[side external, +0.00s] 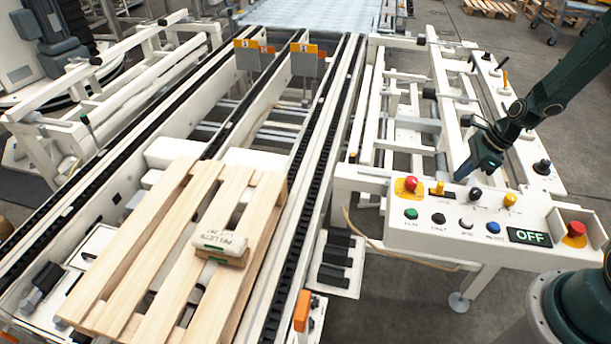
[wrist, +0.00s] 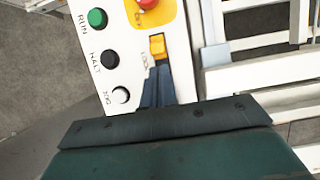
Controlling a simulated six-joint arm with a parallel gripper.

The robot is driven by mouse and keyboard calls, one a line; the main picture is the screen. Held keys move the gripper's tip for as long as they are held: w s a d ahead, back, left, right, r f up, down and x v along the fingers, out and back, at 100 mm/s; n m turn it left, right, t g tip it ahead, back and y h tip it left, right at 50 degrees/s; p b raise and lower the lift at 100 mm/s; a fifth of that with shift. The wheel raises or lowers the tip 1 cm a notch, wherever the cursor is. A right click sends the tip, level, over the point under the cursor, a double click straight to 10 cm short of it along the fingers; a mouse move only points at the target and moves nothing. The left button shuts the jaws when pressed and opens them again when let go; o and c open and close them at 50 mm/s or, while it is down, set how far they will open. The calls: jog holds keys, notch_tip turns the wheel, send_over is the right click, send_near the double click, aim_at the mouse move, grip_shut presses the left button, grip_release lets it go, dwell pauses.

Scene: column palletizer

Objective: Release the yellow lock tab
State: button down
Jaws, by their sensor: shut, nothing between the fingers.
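The yellow lock tab (side external: 437,188) is on the white control panel (side external: 400,232), just right of a red button on a yellow plate. In the wrist view the tab (wrist: 157,46) sits beside the label "LOCK". My gripper (side external: 461,177) is shut and empty, pointing down at the panel's back edge, right of the tab. In the wrist view its closed fingertips (wrist: 160,68) lie just below the tab in the picture. I cannot tell whether they touch it.
Near the tab are the red button (side external: 411,184), a black knob (side external: 475,194) and a yellow knob (side external: 510,200). Green, black, white and blue buttons line the front, beside a display (side external: 529,236) reading "OFF". A wooden pallet (side external: 150,250) bearing a small bag lies left.

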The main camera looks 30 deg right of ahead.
jog(key=v, duration=0.6)
jog(key=shift+s+r, duration=0.1)
jog(key=shift+r, duration=0.05)
jog(key=s+a+r+n+h, duration=0.1)
jog(key=s+a+r+n, duration=0.1)
jog(key=a+r+n, duration=0.5)
jog(key=s+a+r+n+h, duration=0.1)
jog(key=s+a+r+n, duration=0.1)
jog(key=a+r+n, duration=0.45)
jog(key=s+a+r+n+t+h, duration=0.1)
jog(key=s+a+r+n+t, duration=0.1)
jog(key=s+a+r+n, duration=0.4)
jog(key=s+r+n, duration=0.4)
jog(key=s+n, duration=0.3)
